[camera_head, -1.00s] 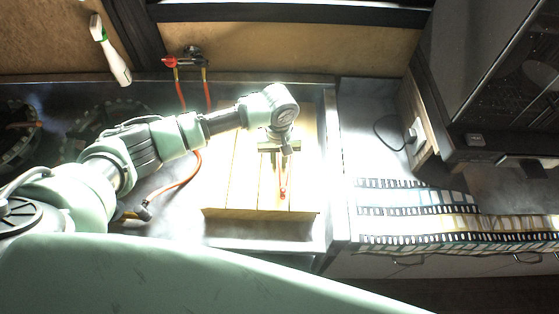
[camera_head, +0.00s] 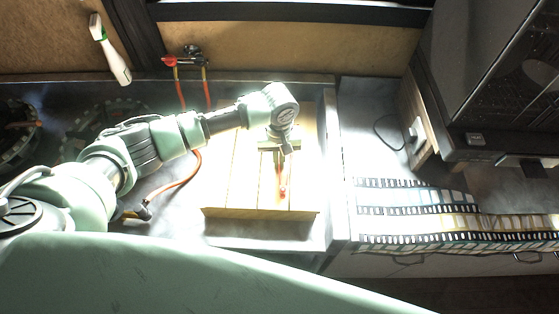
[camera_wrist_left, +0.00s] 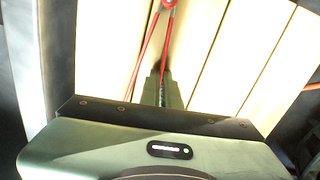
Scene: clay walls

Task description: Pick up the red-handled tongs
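The red-handled tongs (camera_head: 283,188) lie on the pale slatted board, below my left gripper (camera_head: 280,152) in the head view. In the left wrist view the tongs (camera_wrist_left: 168,4) show as two thin red arms that spread from a joint at the top edge towards me. My left gripper (camera_wrist_left: 161,80) points down at the board, with its dark fingers close together. One red arm runs in between the fingers, and the other passes to their left. The exact contact at the fingertips is dark and hard to see. My right gripper is not in view.
The pale slatted board (camera_head: 240,190) has a raised front edge. A tap with red-orange hoses (camera_head: 183,62) is behind it. A dark appliance (camera_head: 490,80) and a film-strip patterned cloth (camera_head: 410,205) are to the right. A white-green bottle (camera_head: 110,50) is at upper left.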

